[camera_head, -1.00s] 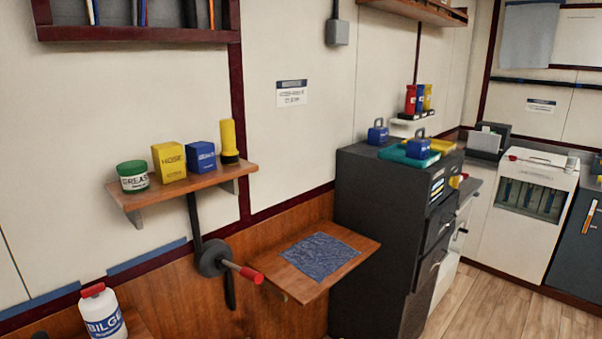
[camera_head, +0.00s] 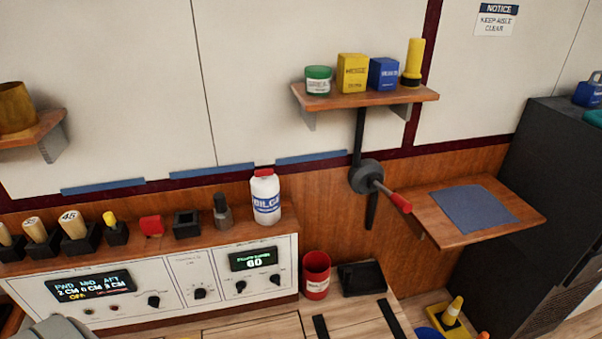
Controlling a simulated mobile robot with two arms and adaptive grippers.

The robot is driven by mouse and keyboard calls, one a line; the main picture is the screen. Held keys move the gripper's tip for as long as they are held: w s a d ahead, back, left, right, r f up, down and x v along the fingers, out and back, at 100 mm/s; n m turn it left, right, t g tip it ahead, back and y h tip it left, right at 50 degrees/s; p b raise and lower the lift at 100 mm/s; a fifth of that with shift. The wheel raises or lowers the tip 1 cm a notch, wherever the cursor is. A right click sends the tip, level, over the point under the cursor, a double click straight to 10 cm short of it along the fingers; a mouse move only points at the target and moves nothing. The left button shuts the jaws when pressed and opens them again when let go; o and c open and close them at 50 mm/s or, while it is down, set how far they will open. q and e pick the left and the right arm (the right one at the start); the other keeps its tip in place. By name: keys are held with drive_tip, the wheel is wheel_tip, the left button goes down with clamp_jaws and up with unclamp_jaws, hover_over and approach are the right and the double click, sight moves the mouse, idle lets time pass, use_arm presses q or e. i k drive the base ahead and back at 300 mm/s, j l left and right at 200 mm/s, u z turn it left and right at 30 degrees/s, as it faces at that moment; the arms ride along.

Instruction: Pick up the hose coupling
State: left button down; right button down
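No object is clearly marked as the hose coupling. A brass-coloured cylinder (camera_head: 15,108) stands on a small wooden shelf at the left edge and is partly cut off; I cannot tell whether it is the coupling. A yellow box (camera_head: 352,73) on the middle wall shelf bears lettering that looks like "HOSE". It stands between a green-lidded jar (camera_head: 318,80) and a blue box (camera_head: 383,73). Neither of my grippers shows. A grey rounded shape at the bottom left corner may be part of my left arm.
A white control panel (camera_head: 180,292) runs along the lower left, with a white bilge bottle (camera_head: 265,197) and several plugs on its ledge. A crank with a red handle (camera_head: 398,203) juts out below the middle shelf. A red bin (camera_head: 316,275) stands beside the panel.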

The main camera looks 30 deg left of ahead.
sight(222, 209)
drive_tip(key=u, duration=1.95)
